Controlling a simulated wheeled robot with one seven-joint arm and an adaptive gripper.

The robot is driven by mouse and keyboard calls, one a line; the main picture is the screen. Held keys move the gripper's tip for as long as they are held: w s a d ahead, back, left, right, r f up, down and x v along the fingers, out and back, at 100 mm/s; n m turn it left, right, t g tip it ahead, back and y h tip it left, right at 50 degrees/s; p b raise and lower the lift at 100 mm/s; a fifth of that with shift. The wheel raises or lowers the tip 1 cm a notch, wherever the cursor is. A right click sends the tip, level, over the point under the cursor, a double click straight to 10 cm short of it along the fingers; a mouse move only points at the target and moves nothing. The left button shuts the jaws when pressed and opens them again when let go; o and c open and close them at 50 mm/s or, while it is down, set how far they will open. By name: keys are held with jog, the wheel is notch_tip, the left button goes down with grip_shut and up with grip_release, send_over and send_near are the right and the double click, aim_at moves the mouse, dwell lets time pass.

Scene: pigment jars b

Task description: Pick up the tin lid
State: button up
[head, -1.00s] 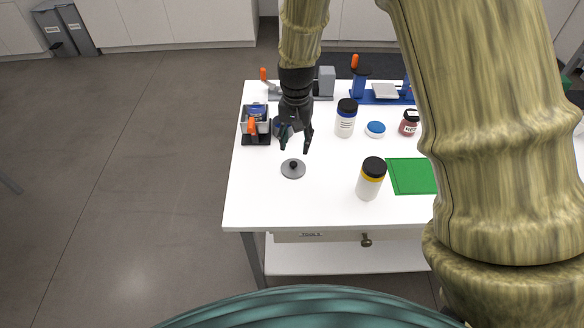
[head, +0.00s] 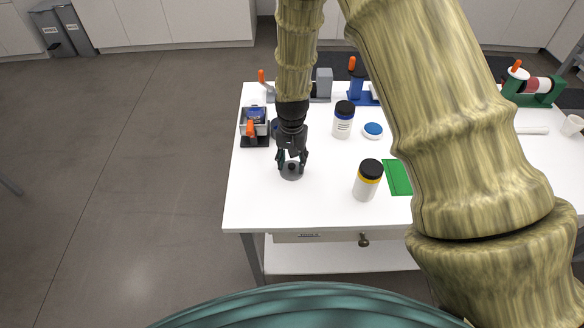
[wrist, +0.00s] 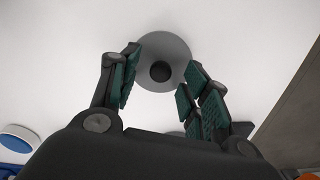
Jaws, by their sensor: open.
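The tin lid (head: 291,175) is a grey disc with a black knob, lying flat on the white table near its left front. In the wrist view the lid (wrist: 178,49) shows just beyond the fingertips, with its black knob (wrist: 160,71) between the lines of the two fingers. My gripper (head: 292,161) is open and empty, low over the lid. In the wrist view its two green-padded fingers (wrist: 162,75) stand apart, one to each side of the knob. I cannot tell how much height is left between the fingertips and the lid.
A white jar with a black cap and yellow band (head: 367,180) stands right of the lid. Behind are another black-capped jar (head: 343,120), a blue-and-white round lid (head: 372,130) and a small device with an orange handle (head: 254,127). A green mat (head: 398,178) lies to the right.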

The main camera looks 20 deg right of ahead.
jog(key=shift+f, duration=0.5)
jog(key=c, duration=1)
jog(key=shift+r, duration=0.2)
